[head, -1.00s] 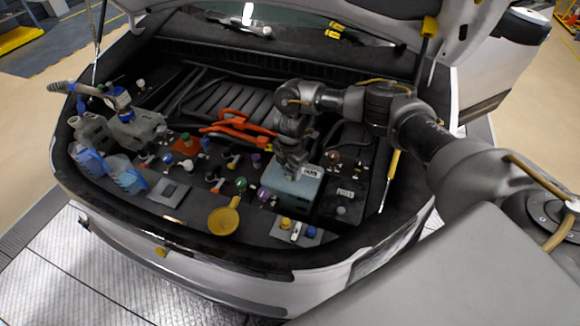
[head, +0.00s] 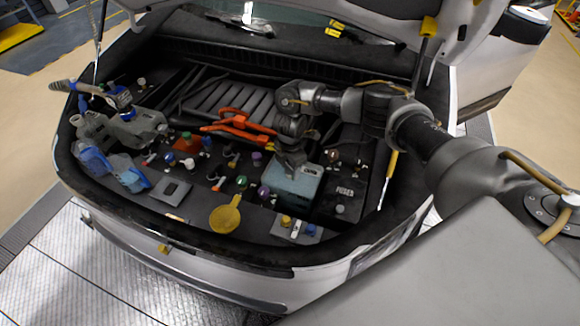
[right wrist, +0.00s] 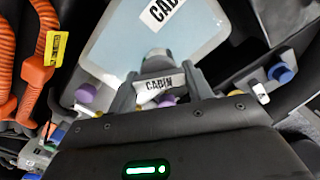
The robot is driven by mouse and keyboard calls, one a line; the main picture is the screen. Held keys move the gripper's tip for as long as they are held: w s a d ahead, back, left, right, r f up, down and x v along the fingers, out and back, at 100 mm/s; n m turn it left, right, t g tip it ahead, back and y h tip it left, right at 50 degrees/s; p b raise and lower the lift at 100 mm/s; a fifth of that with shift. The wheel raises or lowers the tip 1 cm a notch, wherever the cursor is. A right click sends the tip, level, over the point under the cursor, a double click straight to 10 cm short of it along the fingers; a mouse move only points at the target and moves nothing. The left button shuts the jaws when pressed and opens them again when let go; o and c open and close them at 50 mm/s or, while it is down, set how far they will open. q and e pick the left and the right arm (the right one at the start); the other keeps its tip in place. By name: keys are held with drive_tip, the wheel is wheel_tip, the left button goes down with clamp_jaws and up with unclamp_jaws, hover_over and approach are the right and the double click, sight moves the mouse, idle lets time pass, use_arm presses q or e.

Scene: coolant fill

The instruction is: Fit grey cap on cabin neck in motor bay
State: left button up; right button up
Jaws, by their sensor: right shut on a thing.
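My right gripper (right wrist: 160,88) is shut on the grey cap (right wrist: 158,57), which bears a CABIN label, in the right wrist view. The cabin tank (right wrist: 150,30) is a pale blue box just beyond the fingers, its own label partly cut off. In the head view, the right gripper (head: 291,163) points down over the tank (head: 296,187) in the right part of the motor bay. The cabin neck is hidden by the gripper and cap. I cannot tell whether the cap touches the neck. My left gripper is not in view.
Orange cables (head: 240,124) lie left of the gripper. Purple (right wrist: 86,94) and blue (right wrist: 281,73) caps are near the tank. Grey and blue bottles (head: 95,162) stand at the left; the raised lid overhangs.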

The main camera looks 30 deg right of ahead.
drive_tip(key=shift+m+p, duration=1.3)
drive_tip(key=shift+m, duration=0.2)
drive_tip(key=o, duration=1)
drive_tip(key=shift+w+f, duration=0.1)
drive_tip(key=shift+w, duration=0.05)
drive_tip(key=shift+c, duration=0.2)
drive_tip(key=shift+r, duration=0.4)
wheel_tip(320, 180, up, 10)
